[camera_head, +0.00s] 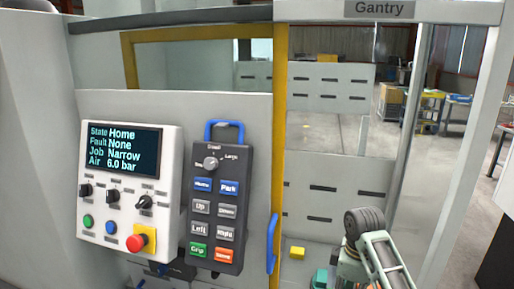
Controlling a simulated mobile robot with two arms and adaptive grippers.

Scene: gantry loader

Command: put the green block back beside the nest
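A small teal-green block (320,279) shows at the bottom edge of the view, behind the yellow door post and left of my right arm. It is partly cut off by the frame, so I cannot tell what it rests against. A yellow block (297,252) sits on a pale surface just behind and left of it. I cannot make out the nest. My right arm rises at the bottom right with a dark round joint on top, close to the green block. Its gripper fingers do not show. My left gripper does not show either.
A control panel (90,213) reads State Home, Fault None, Job Narrow, Air 6.0 bar. A dark pendant (238,211) with labelled buttons hangs beside it. A yellow-framed door with a blue handle (272,244) stands left of the opening labelled Gantry (379,9).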

